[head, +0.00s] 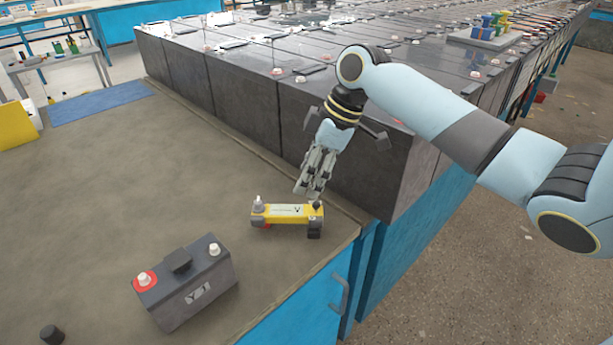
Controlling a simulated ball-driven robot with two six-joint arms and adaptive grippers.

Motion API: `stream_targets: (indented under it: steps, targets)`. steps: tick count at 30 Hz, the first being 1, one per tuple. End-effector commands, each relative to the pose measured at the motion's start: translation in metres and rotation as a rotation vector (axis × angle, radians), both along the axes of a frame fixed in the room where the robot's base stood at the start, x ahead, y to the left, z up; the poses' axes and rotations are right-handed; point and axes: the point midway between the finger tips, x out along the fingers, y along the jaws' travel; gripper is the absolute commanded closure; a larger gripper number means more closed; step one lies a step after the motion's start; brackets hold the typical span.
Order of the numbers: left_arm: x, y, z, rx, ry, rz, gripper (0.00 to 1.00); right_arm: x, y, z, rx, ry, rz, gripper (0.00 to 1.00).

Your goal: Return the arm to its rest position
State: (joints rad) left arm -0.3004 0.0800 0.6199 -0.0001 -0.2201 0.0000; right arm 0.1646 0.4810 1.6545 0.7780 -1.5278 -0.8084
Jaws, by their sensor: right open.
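My right arm comes in from the right. Its gripper (311,190) points down and is open, just above the right end of a yellow tool (288,212). The yellow tool lies on the brown bench top (150,180) near its right edge. I cannot tell whether the fingertips touch it. My left gripper is not in view.
Rows of large dark batteries (245,100) rise behind the gripper. A small black cap (52,334) lies front left. A blue mat (100,103) lies back left. The bench's middle is clear.

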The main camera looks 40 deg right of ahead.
Motion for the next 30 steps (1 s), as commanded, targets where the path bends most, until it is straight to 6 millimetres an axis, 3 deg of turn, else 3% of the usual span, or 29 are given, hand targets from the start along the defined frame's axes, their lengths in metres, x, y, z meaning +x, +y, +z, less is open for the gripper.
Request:
stream_targets:
  steps: [10, 13, 17, 21, 30]
  targets:
    - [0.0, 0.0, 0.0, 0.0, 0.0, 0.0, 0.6, 0.0, 0.0, -0.001, 0.0, 0.0, 0.0, 0.41]
    - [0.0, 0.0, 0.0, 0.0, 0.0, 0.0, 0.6, -0.009, 0.006, -0.006, -0.007, 0.011, -0.011, 0.41]
    - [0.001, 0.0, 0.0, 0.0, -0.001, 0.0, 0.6, -0.05, 0.031, -0.025, -0.039, 0.045, -0.093, 0.41]
    - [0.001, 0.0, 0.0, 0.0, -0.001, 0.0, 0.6, -0.106, 0.056, -0.034, -0.082, 0.067, -0.253, 0.41]
    - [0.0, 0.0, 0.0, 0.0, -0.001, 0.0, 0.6, -0.186, 0.073, -0.014, -0.119, 0.059, -0.568, 0.41]
